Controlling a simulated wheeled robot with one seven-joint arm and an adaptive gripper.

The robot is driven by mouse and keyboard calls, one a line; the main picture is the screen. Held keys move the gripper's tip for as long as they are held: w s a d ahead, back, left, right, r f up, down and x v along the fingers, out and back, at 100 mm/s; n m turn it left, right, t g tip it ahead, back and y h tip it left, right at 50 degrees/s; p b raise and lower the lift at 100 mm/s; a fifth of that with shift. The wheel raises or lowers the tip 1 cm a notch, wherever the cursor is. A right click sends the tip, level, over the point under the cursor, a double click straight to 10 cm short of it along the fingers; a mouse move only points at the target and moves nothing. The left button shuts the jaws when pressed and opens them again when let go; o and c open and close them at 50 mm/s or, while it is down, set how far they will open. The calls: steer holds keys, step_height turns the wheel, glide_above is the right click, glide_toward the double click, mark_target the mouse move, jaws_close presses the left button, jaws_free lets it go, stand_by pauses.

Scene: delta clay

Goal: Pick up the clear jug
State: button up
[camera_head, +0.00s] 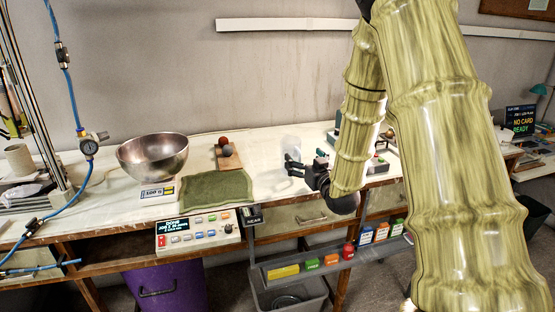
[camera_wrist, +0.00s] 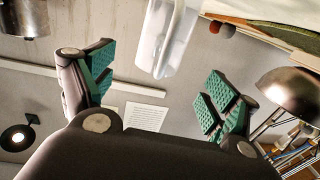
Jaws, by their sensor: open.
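The clear jug (camera_head: 290,143) is a faint, see-through shape on the white worktop in the head view, just behind my gripper (camera_head: 304,162), which partly covers it. In the wrist view the jug (camera_wrist: 166,38) is a pale translucent body at the top middle, its upper part cut off by the frame edge. My gripper (camera_wrist: 160,90) is open, with teal ribbed pads spread on both sides and nothing between them. The jug appears ahead of the fingertips and apart from them.
A metal bowl (camera_head: 153,153) on a scale, a green mat (camera_head: 210,186) and a board with reddish and grey balls (camera_head: 225,148) stand left of the jug. A control panel (camera_head: 197,231) is at the front edge. Small equipment (camera_head: 376,165) sits right, partly behind my arm.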

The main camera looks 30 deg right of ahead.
mark_target(296, 152)
steer(key=shift+w+d+f+p, duration=0.1)
steer(key=shift+w+d+p, duration=0.15)
steer(key=shift+w, duration=1.25)
steer(key=shift+w+d+f+p, duration=0.1)
steer(key=shift+w+d+p, duration=0.15)
steer(key=shift+w, duration=1.3)
steer(key=shift+w+d+f+p, duration=0.1)
steer(key=shift+w+d+p, duration=0.15)
steer(key=shift+w, duration=1.25)
steer(key=c, duration=1.4)
